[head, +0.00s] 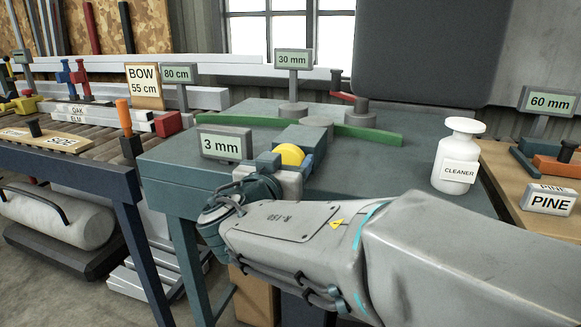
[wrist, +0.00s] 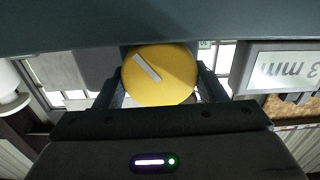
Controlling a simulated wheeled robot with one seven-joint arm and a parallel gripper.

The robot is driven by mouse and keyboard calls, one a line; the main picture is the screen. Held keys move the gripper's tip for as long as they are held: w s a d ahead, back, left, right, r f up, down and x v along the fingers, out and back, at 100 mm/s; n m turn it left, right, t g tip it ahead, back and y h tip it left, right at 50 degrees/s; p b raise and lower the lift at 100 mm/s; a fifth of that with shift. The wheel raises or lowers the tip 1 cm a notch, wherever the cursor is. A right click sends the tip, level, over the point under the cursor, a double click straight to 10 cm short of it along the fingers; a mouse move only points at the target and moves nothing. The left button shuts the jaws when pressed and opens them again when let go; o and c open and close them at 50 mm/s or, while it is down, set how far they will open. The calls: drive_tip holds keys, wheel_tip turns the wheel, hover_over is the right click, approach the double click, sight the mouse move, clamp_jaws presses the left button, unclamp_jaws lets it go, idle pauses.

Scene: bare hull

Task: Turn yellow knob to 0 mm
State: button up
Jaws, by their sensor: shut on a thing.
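The yellow knob (head: 291,155) sits on a blue-grey machine block near the front of the teal table. A display reading 3 mm (head: 225,144) stands just left of it and shows upside down in the wrist view (wrist: 284,68). In the wrist view the yellow knob (wrist: 160,76) is round, with a white pointer line slanting across its upper left. My gripper (wrist: 160,88) has one finger on each side of the knob and is shut on it. In the head view my gripper (head: 280,177) is at the knob, partly hidden by my arm.
A green strip (head: 366,135) lies across the table behind the knob, below the 30 mm display (head: 293,59). A roller bench with wood pieces (head: 60,143) is at left.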

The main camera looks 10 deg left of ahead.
drive_tip(key=shift+f+n+b, duration=0.2)
drive_tip(key=shift+n+b, duration=0.7)
drive_tip(key=shift+b, duration=0.3)
drive_tip(key=shift+a+r+n+b, duration=0.15)
drive_tip(key=shift+n+b, duration=0.75)
drive_tip(key=shift+n, duration=0.9)
drive_tip(key=o, duration=1)
drive_tip(key=shift+s, duration=0.15)
drive_tip(key=s+a+p, duration=0.1)
drive_tip(key=s+p, duration=0.1)
drive_tip(key=s, duration=1.1)
drive_tip(key=shift+s, duration=0.3)
drive_tip(key=shift+a, duration=0.1)
